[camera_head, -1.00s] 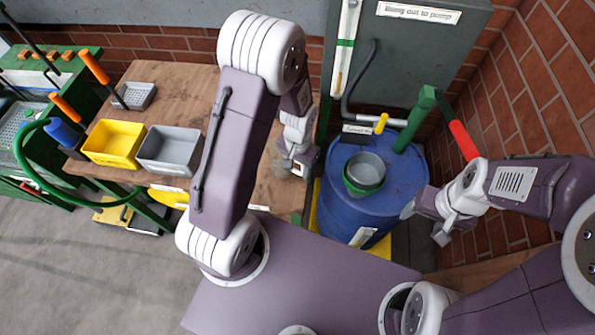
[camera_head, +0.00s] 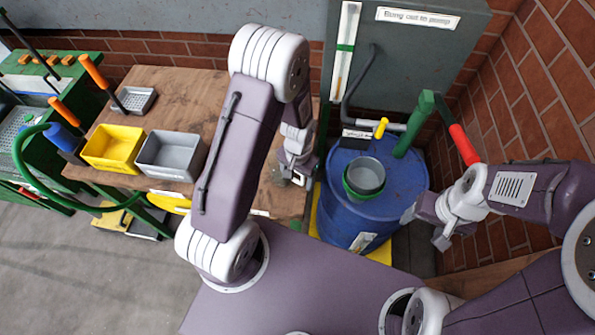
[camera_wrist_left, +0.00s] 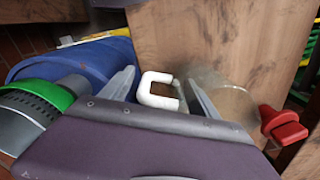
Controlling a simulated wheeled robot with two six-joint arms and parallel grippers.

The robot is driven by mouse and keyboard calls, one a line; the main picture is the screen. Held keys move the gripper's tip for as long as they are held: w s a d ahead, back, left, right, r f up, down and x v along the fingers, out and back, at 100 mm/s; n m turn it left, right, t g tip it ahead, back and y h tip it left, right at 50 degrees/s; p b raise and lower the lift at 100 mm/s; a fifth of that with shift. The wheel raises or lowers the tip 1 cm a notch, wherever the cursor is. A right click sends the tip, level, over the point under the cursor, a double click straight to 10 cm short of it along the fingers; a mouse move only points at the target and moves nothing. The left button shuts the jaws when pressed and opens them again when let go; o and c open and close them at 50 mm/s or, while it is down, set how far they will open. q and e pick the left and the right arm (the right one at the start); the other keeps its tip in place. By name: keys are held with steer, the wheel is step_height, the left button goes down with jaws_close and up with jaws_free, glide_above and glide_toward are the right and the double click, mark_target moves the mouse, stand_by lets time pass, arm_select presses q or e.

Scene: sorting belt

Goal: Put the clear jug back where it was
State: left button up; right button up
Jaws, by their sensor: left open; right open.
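The clear jug (camera_wrist_left: 225,98) stands on the brown wooden table, seen in the left wrist view. Its white handle (camera_wrist_left: 158,90) lies between the two fingers of my left gripper (camera_wrist_left: 162,90), which is open and not closed on it. In the head view my left gripper (camera_head: 297,176) is low over the table's right edge, beside the drum, and the jug (camera_head: 277,173) is mostly hidden behind it. My right gripper (camera_head: 425,222) is open and empty at the right of the blue drum.
The blue drum (camera_head: 395,215) carries a grey cup in a green ring (camera_head: 366,178). A yellow bin (camera_head: 113,149) and a grey bin (camera_head: 168,155) sit on the wooden table (camera_head: 185,95). A red piece (camera_wrist_left: 285,125) shows beside the jug. A brick wall rises at the right.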

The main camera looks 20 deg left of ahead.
arm_select(q)
step_height(320, 180, up, 12)
steer(key=shift+d+r+p, duration=0.1)
steer(key=shift+p, duration=0.5)
steer(key=s+a+r+n+t, duration=0.1)
steer(key=s+r+n, duration=0.1)
steer(key=s, duration=0.5)
steer(key=shift+s+r, duration=0.2)
steer(key=shift+r, duration=0.05)
